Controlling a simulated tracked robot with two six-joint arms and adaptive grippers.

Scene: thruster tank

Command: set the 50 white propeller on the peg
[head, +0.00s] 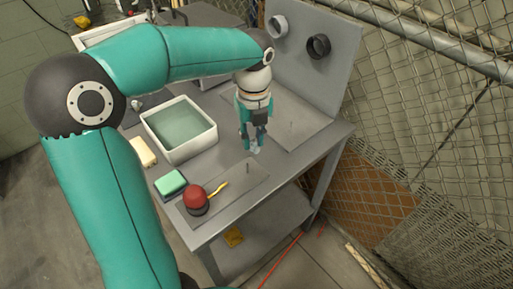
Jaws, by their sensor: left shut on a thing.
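My left gripper (252,141) points down over the grey bench, near its middle. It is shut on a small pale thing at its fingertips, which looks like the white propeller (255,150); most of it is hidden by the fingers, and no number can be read. A thin upright peg (248,168) stands on a flat grey plate (234,189) at the front of the bench, just below the gripper in the picture. Another small upright pin (291,125) shows faintly on a plate to the right. My right gripper is not in view.
A white tub of water (211,143) stands left of the gripper. A green sponge (170,183), a cream block (143,151) and a red-and-black round thing with a yellow handle (196,199) lie nearer. A grey panel (335,70) with two rings stands behind; chain-link fence is on the right.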

